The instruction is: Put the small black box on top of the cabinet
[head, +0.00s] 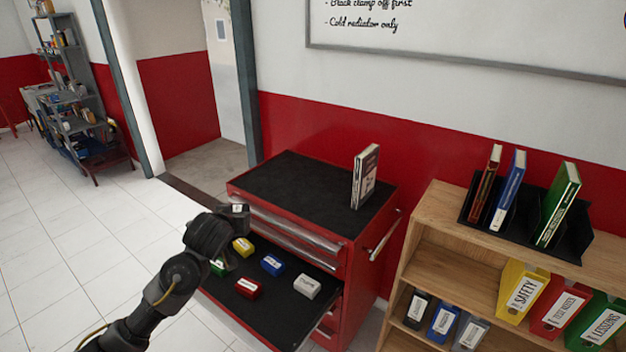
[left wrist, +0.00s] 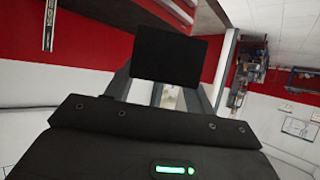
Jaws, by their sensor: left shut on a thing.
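The small black box (left wrist: 167,53) is held between the fingers of my left gripper in the left wrist view. In the head view my left gripper (head: 236,212) is above the left part of an open drawer, near the front left edge of the cabinet's top. The box (head: 240,210) shows only in small part there, at the gripper's end. The red cabinet (head: 340,232) has a flat black top (head: 290,190). My right gripper is in neither view.
A book (head: 365,178) stands upright at the top's right side; the rest of the top is clear. The open drawer (head: 282,316) holds yellow, green, blue, red and white boxes. A wooden shelf (head: 455,215) with books and binders stands at the right.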

